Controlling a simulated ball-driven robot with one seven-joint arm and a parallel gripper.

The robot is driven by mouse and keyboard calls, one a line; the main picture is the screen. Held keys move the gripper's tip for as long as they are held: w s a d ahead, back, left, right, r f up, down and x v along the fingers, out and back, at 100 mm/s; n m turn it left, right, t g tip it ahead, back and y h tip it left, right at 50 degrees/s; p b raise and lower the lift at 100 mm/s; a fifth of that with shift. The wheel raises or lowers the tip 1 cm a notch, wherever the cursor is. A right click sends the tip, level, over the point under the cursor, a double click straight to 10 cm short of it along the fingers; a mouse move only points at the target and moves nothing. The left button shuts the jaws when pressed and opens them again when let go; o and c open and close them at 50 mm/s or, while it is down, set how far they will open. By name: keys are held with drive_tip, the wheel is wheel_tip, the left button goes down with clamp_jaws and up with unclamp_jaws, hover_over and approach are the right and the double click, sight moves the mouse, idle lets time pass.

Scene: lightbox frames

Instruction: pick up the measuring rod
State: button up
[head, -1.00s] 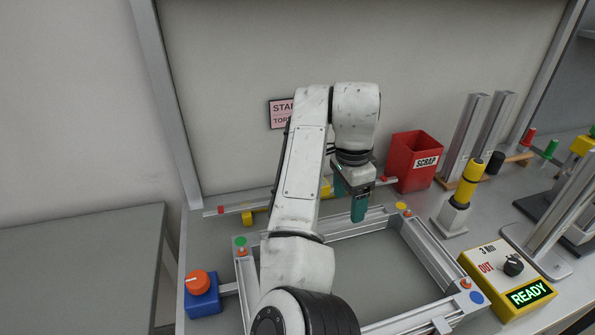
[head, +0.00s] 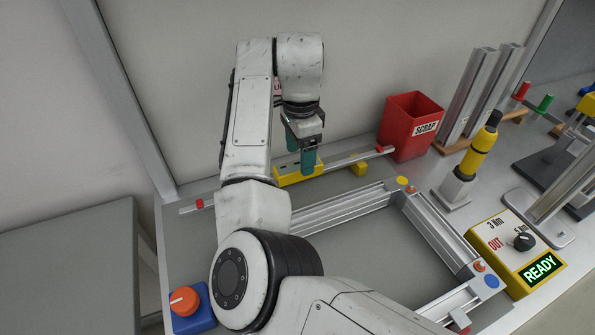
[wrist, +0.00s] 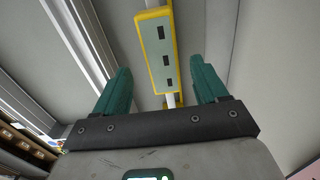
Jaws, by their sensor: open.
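The measuring rod (head: 340,162) is a thin, light bar with red ends and yellow parts, lying along the back of the bench. Its larger yellow part, with a grey face and dark slots, shows in the wrist view (wrist: 158,55). My gripper (head: 301,160) is open and points down at this yellow part. In the wrist view the green fingers (wrist: 162,66) stand apart, one on each side of it, with nothing gripped. I cannot tell how far the fingertips are above the rod. My arm hides part of the rod's left half.
A square aluminium frame (head: 345,213) lies in front of the rod. A red scrap bin (head: 408,130) stands near the rod's right end. A yellow-black tool (head: 478,150) on a post and a READY box (head: 515,255) are to the right. A back panel (head: 190,90) rises behind.

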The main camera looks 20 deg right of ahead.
sight(298, 165)
drive_tip(key=shift+w+a+f, duration=0.15)
drive_tip(key=shift+f, duration=2.5)
drive_tip(key=shift+r, duration=0.1)
drive_tip(key=c, duration=1.3)
drive_tip(key=shift+o, duration=0.2)
